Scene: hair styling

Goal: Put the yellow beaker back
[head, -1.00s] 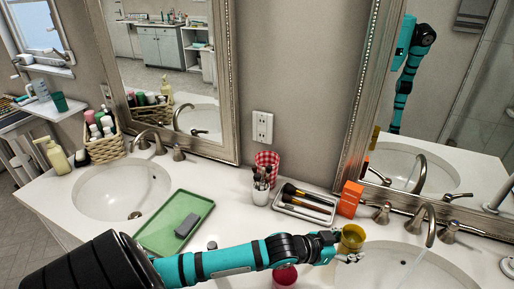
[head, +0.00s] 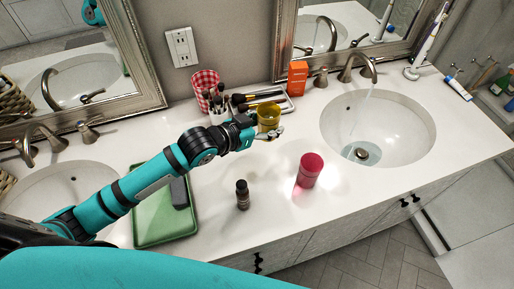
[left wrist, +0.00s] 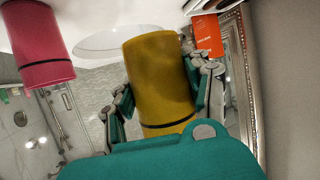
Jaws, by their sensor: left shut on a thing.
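The yellow beaker (head: 268,117) is in the head view near the back of the counter, in front of the brush tray. My left gripper (head: 262,131) reaches it from the left and is shut around it. In the left wrist view the yellow beaker (left wrist: 158,75) sits between the two fingers of my left gripper (left wrist: 163,95). I cannot tell whether its base touches the counter. My right gripper is not in view.
A pink beaker (head: 309,171) and a small dark bottle (head: 242,195) stand on the counter in front. A brush tray (head: 291,103), an orange box (head: 297,78) and a red checked cup (head: 205,80) are behind. A green tray (head: 150,228) lies left; the right sink (head: 410,128) has running water.

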